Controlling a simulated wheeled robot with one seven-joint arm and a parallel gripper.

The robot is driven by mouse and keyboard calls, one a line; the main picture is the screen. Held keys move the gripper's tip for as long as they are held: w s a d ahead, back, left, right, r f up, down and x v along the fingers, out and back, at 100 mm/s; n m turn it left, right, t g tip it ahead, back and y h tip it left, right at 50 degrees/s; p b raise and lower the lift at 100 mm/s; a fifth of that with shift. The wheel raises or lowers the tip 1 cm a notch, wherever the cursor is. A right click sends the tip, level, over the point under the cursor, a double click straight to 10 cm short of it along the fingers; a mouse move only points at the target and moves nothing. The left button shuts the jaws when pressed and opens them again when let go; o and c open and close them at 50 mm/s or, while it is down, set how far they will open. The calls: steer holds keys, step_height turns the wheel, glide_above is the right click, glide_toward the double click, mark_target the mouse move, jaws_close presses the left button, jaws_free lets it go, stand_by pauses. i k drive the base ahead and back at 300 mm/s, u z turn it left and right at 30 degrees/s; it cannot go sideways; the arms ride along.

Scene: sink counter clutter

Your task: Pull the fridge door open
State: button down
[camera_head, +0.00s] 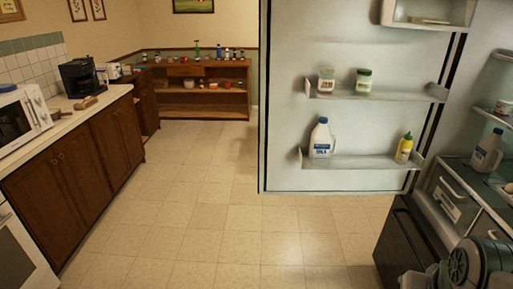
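The fridge door (285,130) stands wide open at the upper right, with its inner side facing me. Its shelves hold two jars (326,80), a milk jug (321,139) and a yellow bottle (404,148). The fridge's open interior (451,190) shows at the right edge, with drawers and another milk jug (487,152). Parts of my arm show at the bottom right corner, in front of the fridge. My gripper's fingers cannot be made out, and the door's outer side and handle are hidden.
A counter (62,120) over brown cabinets runs along the left, with a microwave (22,118) and coffee maker (80,78). A low wooden shelf (203,98) with bottles stands at the back. The tiled floor (190,200) between is clear.

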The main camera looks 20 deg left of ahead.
mark_target(409, 63)
steer(key=u, duration=0.7)
steer(key=i, duration=1.8)
